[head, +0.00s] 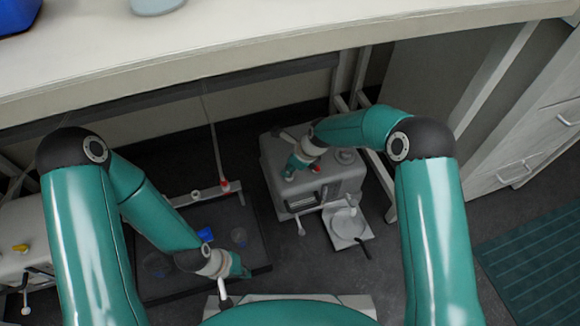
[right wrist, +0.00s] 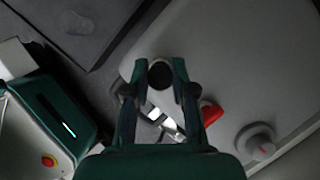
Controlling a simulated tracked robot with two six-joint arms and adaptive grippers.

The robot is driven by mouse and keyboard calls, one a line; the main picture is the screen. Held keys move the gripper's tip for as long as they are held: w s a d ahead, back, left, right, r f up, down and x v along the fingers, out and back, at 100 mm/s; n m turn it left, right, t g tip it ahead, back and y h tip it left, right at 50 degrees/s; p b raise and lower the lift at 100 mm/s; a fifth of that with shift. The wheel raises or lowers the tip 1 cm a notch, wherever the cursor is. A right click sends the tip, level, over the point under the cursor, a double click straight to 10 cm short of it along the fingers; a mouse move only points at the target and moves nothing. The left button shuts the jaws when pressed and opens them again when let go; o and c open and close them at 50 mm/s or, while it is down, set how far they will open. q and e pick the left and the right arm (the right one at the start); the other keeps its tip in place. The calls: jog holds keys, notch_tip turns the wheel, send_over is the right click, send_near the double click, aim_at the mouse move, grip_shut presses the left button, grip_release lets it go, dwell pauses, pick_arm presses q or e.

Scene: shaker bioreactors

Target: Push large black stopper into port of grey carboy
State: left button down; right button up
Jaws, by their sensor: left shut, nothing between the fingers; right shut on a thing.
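The grey carboy (head: 270,165) stands on the floor under the bench, and its pale top fills the right of the right wrist view (right wrist: 235,55). My right gripper (head: 291,172) is above its top, shut on the large black stopper (right wrist: 160,75). The stopper shows as a dark round end between the fingertips in the right wrist view. Its underside and the port are hidden, so I cannot tell whether it touches the port. My left gripper (head: 242,268) is shut and empty, low at the left of the carboy, over the dark tray's edge.
A red part (right wrist: 210,112) and a grey round cap (right wrist: 257,140) sit on the carboy's top beside my right gripper. A dark tray (head: 255,225) with blue and clear items lies left. A white dish on a plate (head: 346,222) lies in front. The bench edge (head: 250,60) overhangs behind.

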jog(key=shift+f, duration=0.6)
jog(key=o, duration=1)
jog(key=shift+r, duration=0.1)
jog(key=v, duration=1.1)
jog(key=shift+s+d+r, duration=0.1)
jog(key=shift+d+r, duration=0.15)
jog(key=shift+r, duration=0.05)
